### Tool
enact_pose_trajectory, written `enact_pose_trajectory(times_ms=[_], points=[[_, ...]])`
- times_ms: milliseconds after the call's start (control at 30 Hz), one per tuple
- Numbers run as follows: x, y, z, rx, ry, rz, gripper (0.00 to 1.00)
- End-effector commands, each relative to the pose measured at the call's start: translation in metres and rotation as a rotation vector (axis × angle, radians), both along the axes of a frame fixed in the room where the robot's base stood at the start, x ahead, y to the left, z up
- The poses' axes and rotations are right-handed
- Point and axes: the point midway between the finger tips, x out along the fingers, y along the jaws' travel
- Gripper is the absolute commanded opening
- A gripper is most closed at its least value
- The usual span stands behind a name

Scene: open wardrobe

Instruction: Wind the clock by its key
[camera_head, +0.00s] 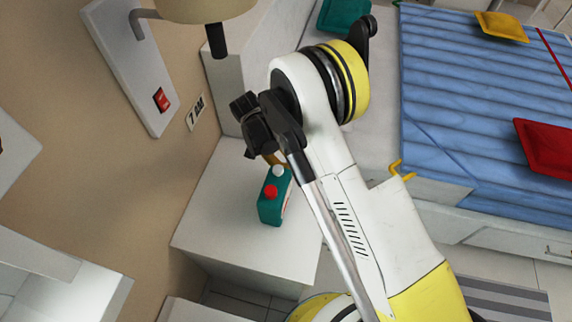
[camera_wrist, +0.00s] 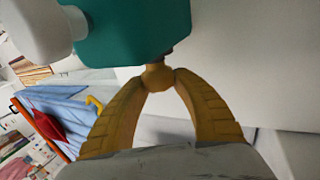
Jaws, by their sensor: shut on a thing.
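The white cabinet (camera_head: 215,215) has free room left of the clock. A lamp (camera_head: 205,8) hangs above. A bed with a blue cover (camera_head: 470,100) stands at the right.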

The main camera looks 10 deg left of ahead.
Motion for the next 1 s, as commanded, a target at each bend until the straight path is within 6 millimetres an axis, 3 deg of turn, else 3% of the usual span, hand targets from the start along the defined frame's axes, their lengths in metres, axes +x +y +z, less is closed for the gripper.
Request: enact_pose_trajectory(times_ms=[400,867,900,933,1000], points=[[-0.0003,0.0007,-0.0004,-0.159,0.027,0.001,0.03],[-0.0003,0.0004,-0.0004,-0.17,0.03,0.0,0.03],[-0.0003,0.0004,-0.0004,-0.171,0.029,0.001,0.45],[-0.0003,0.0004,-0.0004,-0.171,0.029,0.001,0.55],[-0.0002,0.0005,-0.0003,-0.171,0.029,0.001,0.57]])
